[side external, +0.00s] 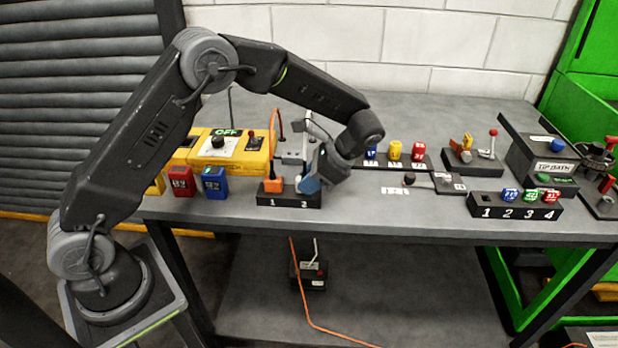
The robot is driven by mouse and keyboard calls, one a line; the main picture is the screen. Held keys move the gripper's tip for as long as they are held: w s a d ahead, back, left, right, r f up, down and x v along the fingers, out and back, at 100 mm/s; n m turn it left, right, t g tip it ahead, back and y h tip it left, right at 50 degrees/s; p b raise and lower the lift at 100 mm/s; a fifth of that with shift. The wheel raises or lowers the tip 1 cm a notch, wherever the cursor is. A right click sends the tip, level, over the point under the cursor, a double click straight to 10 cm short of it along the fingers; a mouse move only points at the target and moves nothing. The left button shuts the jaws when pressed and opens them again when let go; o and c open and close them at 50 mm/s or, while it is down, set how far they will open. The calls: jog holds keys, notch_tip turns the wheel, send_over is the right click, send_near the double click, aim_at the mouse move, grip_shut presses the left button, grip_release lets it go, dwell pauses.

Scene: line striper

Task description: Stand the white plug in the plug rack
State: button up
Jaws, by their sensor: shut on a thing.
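The plug rack is the low black block marked 1 and 2 (289,201) near the table's front edge. An orange plug (272,185) stands at position 1, with an orange cord rising behind it. My gripper (308,184) is low over position 2 and is shut. A small pale part that looks like the white plug (299,181) shows at the left of the jaws. The gripper hides most of it, and I cannot tell whether it is seated in the rack or just above it.
A yellow control box (232,150) with red (181,182) and blue (215,183) blocks stands left. A grey fixture (292,150) is close behind the rack. Coloured tips stand behind at right. A black rack marked 1 to 4 (515,206) is farther right.

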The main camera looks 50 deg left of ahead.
jog(key=shift+f, duration=0.1)
jog(key=o, duration=1.3)
jog(key=v, duration=0.7)
dwell(0.6)
